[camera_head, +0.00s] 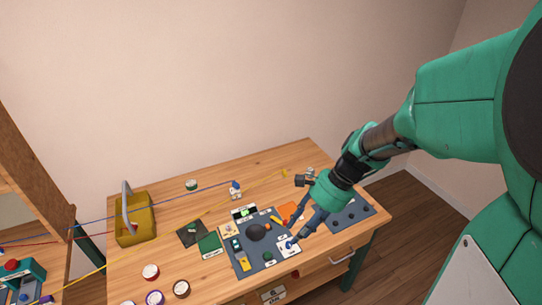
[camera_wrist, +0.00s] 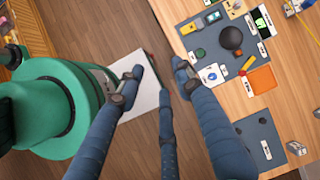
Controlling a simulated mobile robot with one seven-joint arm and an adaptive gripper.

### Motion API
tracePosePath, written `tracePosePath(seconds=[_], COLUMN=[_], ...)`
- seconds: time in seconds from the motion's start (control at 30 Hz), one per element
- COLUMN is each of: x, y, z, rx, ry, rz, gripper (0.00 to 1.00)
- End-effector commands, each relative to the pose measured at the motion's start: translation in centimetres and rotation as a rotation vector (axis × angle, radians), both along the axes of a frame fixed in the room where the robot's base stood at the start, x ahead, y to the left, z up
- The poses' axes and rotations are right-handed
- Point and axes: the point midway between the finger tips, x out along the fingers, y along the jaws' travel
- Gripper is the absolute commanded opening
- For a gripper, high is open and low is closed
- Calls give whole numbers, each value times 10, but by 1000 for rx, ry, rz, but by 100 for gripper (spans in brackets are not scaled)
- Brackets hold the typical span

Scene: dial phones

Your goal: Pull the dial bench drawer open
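The dial bench is a wooden table (camera_head: 125,270) with a drawer (camera_head: 318,272) in its front side, at lower right in the head view. The drawer has a pale bar handle (camera_head: 342,258) and looks closed. My gripper (camera_head: 301,222) is above the bench's front part, up and left of the handle in the picture. In the wrist view its dark blue fingers (camera_wrist: 157,72) are spread apart with nothing between them. The bench top also shows in the wrist view (camera_wrist: 212,92); I cannot make out the handle there.
A grey mat (camera_head: 282,262) with dial parts and several small items lies under my gripper. An orange tray (camera_head: 290,210) is close by. A yellow basket (camera_head: 135,228), jars and strung cords are to the left. Open wooden floor (camera_head: 420,225) lies right of the bench.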

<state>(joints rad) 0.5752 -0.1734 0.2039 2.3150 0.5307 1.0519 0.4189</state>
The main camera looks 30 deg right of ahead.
Motion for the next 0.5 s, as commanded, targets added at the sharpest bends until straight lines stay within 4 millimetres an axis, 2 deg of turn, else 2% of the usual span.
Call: tracePosePath(seconds=[0.03,0.5], x=[1,13], y=[-8,-76], z=[-11,-87], rx=[41,419], ry=[32,267], rz=[-63,-635], gripper=[35,35])
